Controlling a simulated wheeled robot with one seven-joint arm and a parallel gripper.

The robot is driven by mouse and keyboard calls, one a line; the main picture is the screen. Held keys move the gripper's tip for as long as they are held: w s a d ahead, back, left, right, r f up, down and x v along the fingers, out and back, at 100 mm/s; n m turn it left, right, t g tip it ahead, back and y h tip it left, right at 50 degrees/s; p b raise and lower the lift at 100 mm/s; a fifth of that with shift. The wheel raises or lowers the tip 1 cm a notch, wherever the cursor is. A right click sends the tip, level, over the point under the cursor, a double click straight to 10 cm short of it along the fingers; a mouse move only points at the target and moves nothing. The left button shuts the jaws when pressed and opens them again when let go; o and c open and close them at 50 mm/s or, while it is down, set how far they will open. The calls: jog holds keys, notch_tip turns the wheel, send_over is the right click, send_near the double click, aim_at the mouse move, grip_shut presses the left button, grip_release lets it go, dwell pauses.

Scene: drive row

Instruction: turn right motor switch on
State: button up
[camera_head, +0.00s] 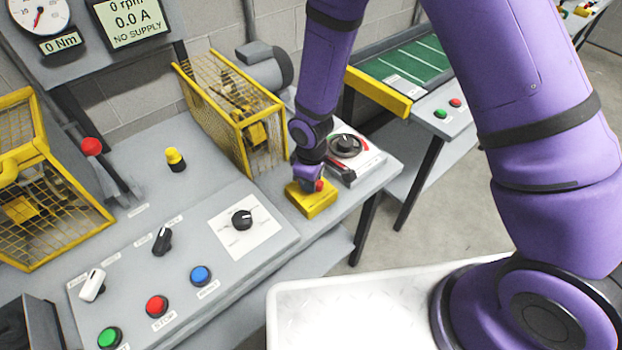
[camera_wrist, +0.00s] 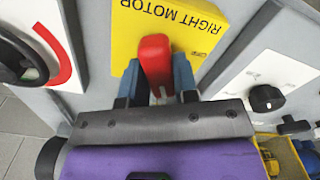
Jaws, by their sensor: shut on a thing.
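A red lever (camera_wrist: 153,50) stands out from that face. My gripper (camera_wrist: 158,75) has its blue-grey fingers on both sides of the lever and is shut on it. In the head view my gripper (camera_head: 310,178) comes down from above onto the box, and only a bit of red (camera_head: 319,185) shows there. The lever's base is partly hidden.
A black dial (camera_head: 345,146) with a red scale sits just behind the box. A yellow mesh cage (camera_head: 232,112) stands to the left. The control panel with a black knob (camera_head: 242,219), a blue button (camera_head: 201,276) and a red button (camera_head: 157,306) lies nearer left.

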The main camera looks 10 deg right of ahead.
jog(key=m, duration=0.5)
jog(key=shift+m, duration=0.3)
dwell(0.4)
jog(key=o, duration=0.9)
jog(key=shift+r, duration=0.1)
notch_tip(320, 180, up, 11)
jog(key=shift+f, duration=0.2)
